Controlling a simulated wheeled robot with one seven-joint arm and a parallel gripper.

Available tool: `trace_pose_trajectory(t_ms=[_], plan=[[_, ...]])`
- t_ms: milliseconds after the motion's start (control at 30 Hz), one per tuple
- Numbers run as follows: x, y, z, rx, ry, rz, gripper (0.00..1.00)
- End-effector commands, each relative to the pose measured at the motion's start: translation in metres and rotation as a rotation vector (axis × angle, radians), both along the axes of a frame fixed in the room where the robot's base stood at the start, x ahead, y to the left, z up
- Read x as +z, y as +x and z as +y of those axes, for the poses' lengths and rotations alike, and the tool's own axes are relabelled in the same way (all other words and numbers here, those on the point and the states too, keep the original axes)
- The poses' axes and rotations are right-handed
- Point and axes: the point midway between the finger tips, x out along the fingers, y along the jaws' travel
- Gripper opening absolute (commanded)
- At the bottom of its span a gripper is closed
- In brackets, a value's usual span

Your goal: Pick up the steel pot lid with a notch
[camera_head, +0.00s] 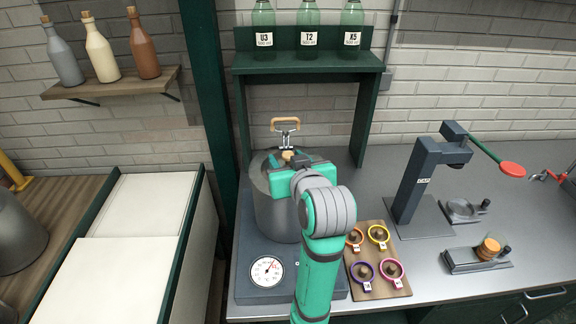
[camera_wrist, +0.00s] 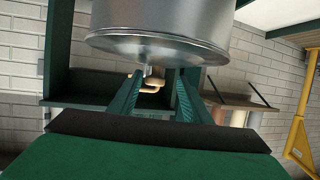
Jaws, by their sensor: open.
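The steel pot (camera_head: 272,205) stands on a dark base with a round dial. Its steel lid (camera_head: 262,166) is on top, partly hidden by my gripper; I cannot make out the notch. A small tan knob (camera_head: 287,155) shows at the lid, and a wooden-gripped metal handle (camera_head: 285,123) rises behind it. My gripper (camera_head: 291,160) is at the lid. The wrist view looks upside down: the lid (camera_wrist: 155,45) is above my open gripper (camera_wrist: 157,80). A tan piece with a metal stem (camera_wrist: 151,84) shows between the two fingers; contact cannot be told.
A green stand (camera_head: 308,62) with labelled bottles rises behind the pot. A wooden board (camera_head: 378,288) with several coloured rings lies right of my arm. A dark press (camera_head: 418,185) stands farther right. A wall shelf (camera_head: 112,85) holds three bottles at left.

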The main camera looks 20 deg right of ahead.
Motion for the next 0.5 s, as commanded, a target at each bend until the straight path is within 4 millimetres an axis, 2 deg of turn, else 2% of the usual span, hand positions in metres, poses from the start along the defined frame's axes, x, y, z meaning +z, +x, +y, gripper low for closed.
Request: trace_pose_trajectory(t_ms=[233,500], plan=[[-0.004,0.016,-0.004,0.000,0.000,0.001,0.44],[-0.012,0.050,-0.012,-0.001,0.000,0.002,0.44]])
